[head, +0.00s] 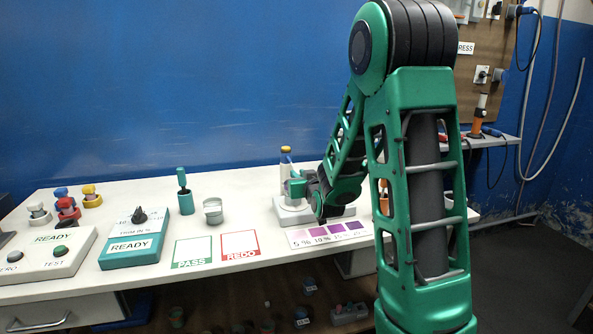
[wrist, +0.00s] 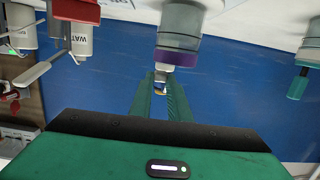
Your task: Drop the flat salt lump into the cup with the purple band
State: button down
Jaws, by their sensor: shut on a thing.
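My gripper (wrist: 160,88) is shut on a small pale lump (wrist: 160,74) between its green fingertips in the wrist view. The lump is small there and its flat shape is hard to make out. The cup with the purple band (wrist: 177,57) is a grey, see-through cup just beyond the fingertips. The picture does not settle whether the lump is over its mouth or beside it. In the head view my gripper (head: 297,187) is low over the bench by the white stand (head: 287,212). I cannot pick out the lump or the purple-banded cup there.
A purple colour strip (head: 330,234) lies near the front edge. A WATER-type labelled container (wrist: 82,40) is left in the wrist view.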

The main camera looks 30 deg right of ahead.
jog(key=shift+f, duration=0.75)
jog(key=c, duration=1.6)
grip_release()
jog(key=shift+s, duration=0.1)
